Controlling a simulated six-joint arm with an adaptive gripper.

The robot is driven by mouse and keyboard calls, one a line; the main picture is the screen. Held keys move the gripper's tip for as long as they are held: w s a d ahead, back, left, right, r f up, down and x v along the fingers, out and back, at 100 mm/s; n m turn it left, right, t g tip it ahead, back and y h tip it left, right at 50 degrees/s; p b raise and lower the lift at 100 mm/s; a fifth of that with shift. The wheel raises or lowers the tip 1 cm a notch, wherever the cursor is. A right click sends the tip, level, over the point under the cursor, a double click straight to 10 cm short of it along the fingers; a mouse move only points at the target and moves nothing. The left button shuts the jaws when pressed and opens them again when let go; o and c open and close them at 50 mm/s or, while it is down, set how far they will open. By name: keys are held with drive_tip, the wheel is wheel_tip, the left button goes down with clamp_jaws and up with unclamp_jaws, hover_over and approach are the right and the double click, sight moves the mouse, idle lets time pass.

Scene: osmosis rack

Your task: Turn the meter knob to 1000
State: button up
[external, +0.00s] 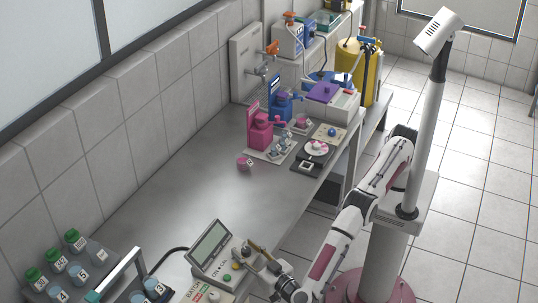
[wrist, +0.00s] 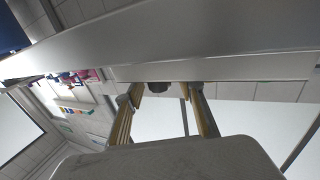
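The meter (external: 208,285) is a beige box with a tilted grey screen (external: 208,245) at the bottom of the external view. Its front panel has small coloured buttons and some lettering. My gripper (external: 256,256) is at the right side of the meter, close to the panel. In the wrist view the two fingers of my gripper (wrist: 165,92) are apart. A small dark round part (wrist: 158,87), possibly the knob, shows between the fingertips, with no clear contact. The knob's setting cannot be read; the gripper hides part of the panel.
A rack with green-capped bottles (external: 75,240) and other numbered bottles stands at the lower left. A black cable (external: 168,257) runs behind the meter. Pink and blue devices (external: 262,130) and a small pink cup (external: 244,162) stand farther back. The middle of the bench (external: 190,185) is clear.

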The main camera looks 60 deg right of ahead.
sight(249, 253)
drive_tip(key=shift+s, duration=0.1)
drive_tip(key=shift+v, duration=2.1)
drive_tip(key=shift+s+a, duration=0.15)
drive_tip(key=shift+s, duration=0.15)
drive_tip(key=shift+r, duration=0.3)
drive_tip(key=shift+r, duration=0.15)
wheel_tip(249, 253, up, 6)
